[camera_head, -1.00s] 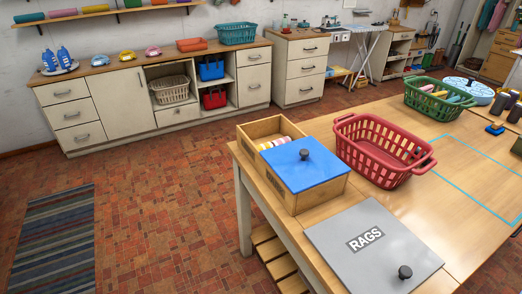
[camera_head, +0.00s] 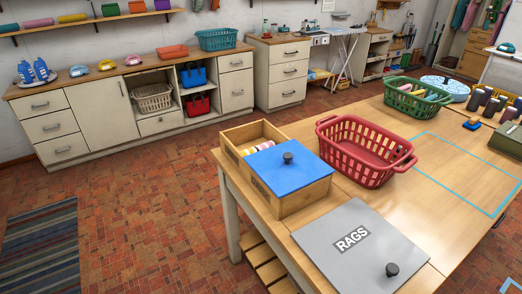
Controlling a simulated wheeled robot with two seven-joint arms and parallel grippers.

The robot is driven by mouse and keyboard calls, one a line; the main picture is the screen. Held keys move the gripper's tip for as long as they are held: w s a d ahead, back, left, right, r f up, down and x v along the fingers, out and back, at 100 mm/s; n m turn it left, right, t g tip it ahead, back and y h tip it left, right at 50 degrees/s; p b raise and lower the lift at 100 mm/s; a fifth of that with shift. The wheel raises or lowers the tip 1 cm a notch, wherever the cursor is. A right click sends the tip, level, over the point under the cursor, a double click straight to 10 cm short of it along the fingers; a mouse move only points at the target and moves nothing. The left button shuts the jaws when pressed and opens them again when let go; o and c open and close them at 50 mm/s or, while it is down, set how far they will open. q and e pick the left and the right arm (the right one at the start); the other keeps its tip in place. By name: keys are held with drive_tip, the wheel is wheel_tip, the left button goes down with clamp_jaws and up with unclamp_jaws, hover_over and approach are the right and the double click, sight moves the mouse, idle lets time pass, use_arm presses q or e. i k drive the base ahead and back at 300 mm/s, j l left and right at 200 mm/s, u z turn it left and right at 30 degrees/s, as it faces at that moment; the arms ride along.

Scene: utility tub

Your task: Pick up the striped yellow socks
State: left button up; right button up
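A wooden box (camera_head: 233,150) with a blue sliding lid (camera_head: 285,166) stands on the near left of the table. The lid covers its front part, and the back part is open. Small rolled items (camera_head: 259,147) in yellow, white and pink show in the gap behind the lid. They may be socks, but I cannot tell whether a striped yellow pair is among them. A green basket (camera_head: 402,97) farther back holds several colored items, too small to identify. The red basket (camera_head: 352,165) looks empty. Neither of my grippers is in view.
A grey lid marked RAGS (camera_head: 344,266) with a dark knob lies at the table's near edge. Several dark spools (camera_head: 490,103) stand at the right. The area inside the blue tape outline (camera_head: 456,182) is mostly bare. Open brick floor (camera_head: 150,210) lies left of the table.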

sight(249, 151)
drive_tip(key=z, duration=0.2)
drive_tip(key=i+j+z, duration=0.2)
drive_tip(key=z, duration=0.15)
drive_tip(key=i+j+z, duration=0.1)
drive_tip(key=j+z, duration=0.2)
drive_tip(key=i+j+z, duration=0.1)
drive_tip(key=j+z, duration=0.25)
